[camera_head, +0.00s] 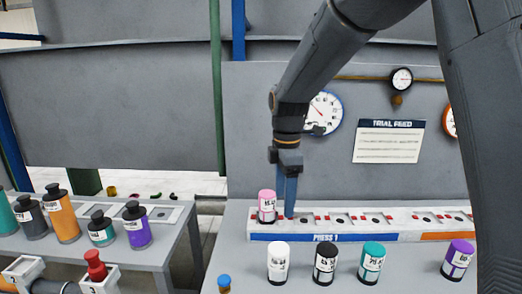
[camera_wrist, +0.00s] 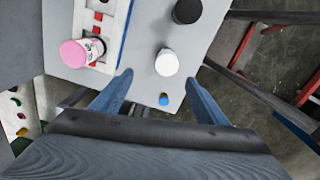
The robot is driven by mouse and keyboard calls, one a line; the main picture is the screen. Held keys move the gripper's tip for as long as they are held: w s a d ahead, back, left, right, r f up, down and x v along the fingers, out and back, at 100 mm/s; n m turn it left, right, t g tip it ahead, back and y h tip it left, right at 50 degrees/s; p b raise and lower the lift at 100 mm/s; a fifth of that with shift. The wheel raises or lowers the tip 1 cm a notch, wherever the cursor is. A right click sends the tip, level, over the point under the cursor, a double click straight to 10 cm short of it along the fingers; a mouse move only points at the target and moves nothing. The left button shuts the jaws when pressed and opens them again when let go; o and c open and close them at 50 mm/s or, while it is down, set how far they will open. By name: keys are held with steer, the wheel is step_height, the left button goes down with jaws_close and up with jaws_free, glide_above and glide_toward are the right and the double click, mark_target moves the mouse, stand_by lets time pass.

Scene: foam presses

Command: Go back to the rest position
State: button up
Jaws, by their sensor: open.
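My gripper (camera_head: 288,205) points down over the press bench, just right of the pink bottle (camera_head: 267,207) in the head view. In the wrist view my gripper (camera_wrist: 158,92) shows two blue fingers spread wide with nothing between them. The pink bottle (camera_wrist: 82,52) stands in the PRESS 1 rack (camera_head: 310,238), apart from the fingers. The far end of the rack is partly hidden by my arm in the head view.
White (camera_head: 278,263), black (camera_head: 326,264), teal (camera_head: 371,263) and purple (camera_head: 457,260) bottles stand in front of the rack. A blue-topped knob (camera_head: 224,283) is at the bench's front left. Several bottles stand on the left table (camera_head: 160,252). A gauge (camera_head: 325,112) hangs behind my arm.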

steer(key=s+d+f+m+b, duration=0.4)
steer(key=s+d+f+m, duration=0.2)
steer(key=s+f+m, duration=0.2)
steer(key=s+d+f+m+t+b, duration=0.1)
steer(key=s+d+f+m+b, duration=0.2)
steer(key=s+d+f+m, duration=0.4)
step_height(320, 180, down, 3)
steer(key=s+m, duration=0.2)
steer(key=m, duration=0.2)
steer(key=shift+s+f+m+b, duration=0.15)
steer(key=shift+s+m+b, duration=0.15)
steer(key=shift+m+b, duration=0.1)
